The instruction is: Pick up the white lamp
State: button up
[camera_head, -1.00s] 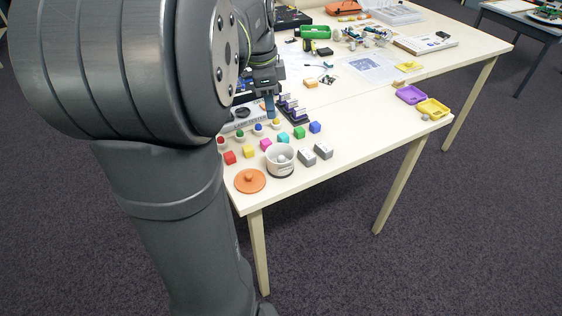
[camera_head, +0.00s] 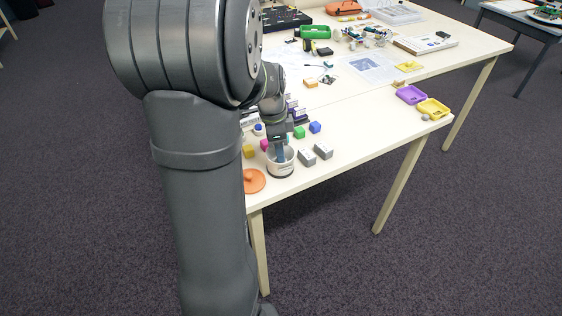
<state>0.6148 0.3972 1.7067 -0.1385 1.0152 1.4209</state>
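A white-grey cup (camera_head: 281,171) stands near the table's front edge. A small white rounded thing, which may be the white lamp, was in this cup earlier; my gripper now hides it. My gripper (camera_head: 281,158) points down with its blue-grey fingertips at or inside the cup's mouth. I cannot tell whether the fingers are open or shut, or whether they touch anything. A small lamp with a blue top (camera_head: 258,129) stands further back; the other small lamps are hidden behind my arm.
An orange disc (camera_head: 253,181) lies left of the cup. Two grey blocks (camera_head: 307,158) are close on its right.

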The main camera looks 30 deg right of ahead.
notch_tip(320, 180, down, 2)
jog(key=shift+s+d+f, duration=0.1)
jog(key=shift+f, duration=0.05)
jog(key=c, duration=0.5)
jog(key=shift+c, duration=0.3)
